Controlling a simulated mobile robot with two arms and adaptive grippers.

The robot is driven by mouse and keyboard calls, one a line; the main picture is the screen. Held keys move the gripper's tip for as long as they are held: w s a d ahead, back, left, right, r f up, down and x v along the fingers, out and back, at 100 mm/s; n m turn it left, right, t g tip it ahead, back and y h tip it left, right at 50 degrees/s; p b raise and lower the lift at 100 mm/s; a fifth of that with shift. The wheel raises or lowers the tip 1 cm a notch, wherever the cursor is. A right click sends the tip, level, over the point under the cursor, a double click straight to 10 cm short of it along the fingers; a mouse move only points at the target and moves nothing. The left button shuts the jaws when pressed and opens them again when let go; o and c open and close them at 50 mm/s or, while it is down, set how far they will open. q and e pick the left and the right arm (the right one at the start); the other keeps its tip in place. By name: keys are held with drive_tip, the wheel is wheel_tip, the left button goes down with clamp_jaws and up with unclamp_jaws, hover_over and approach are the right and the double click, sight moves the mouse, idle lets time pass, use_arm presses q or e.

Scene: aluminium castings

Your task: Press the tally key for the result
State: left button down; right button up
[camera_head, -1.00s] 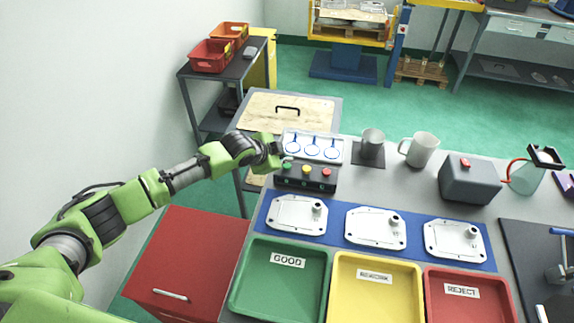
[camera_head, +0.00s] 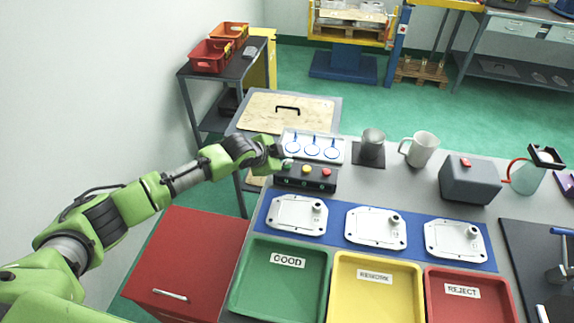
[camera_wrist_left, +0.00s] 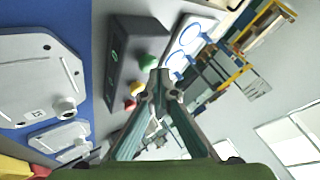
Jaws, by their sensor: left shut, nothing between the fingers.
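The dark tally box (camera_head: 306,178) stands behind the blue mat and carries a green key (camera_head: 287,163), a yellow key (camera_head: 306,169) and a red key (camera_head: 327,171). My left gripper (camera_head: 281,156) is shut and empty, at the box's left end close to the green key. In the left wrist view the shut fingertips (camera_wrist_left: 160,78) point at the box beside the green key (camera_wrist_left: 147,61); whether they touch it I cannot tell. The yellow key (camera_wrist_left: 136,88) and red key (camera_wrist_left: 130,105) show there too. My right gripper is not in view.
White castings (camera_head: 297,214) lie on the blue mat (camera_head: 336,236). In front are the green GOOD tray (camera_head: 240,290), yellow REWORK tray (camera_head: 374,305) and red REJECT tray (camera_head: 468,313). A white panel with blue rings (camera_head: 313,147) stands just behind the box; mugs (camera_head: 421,150) stand right of it.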

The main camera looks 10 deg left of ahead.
sight(286, 166)
use_arm(q)
drive_tip(key=shift+f+b, duration=0.3)
drive_tip(key=shift+f, duration=0.25)
idle(0.5)
idle(0.4)
drive_tip(key=shift+r+p, duration=0.95)
drive_tip(key=shift+r, duration=0.05)
wheel_tip(286, 166, up, 5)
drive_tip(key=p, duration=0.4)
drive_tip(key=shift+p, duration=0.35)
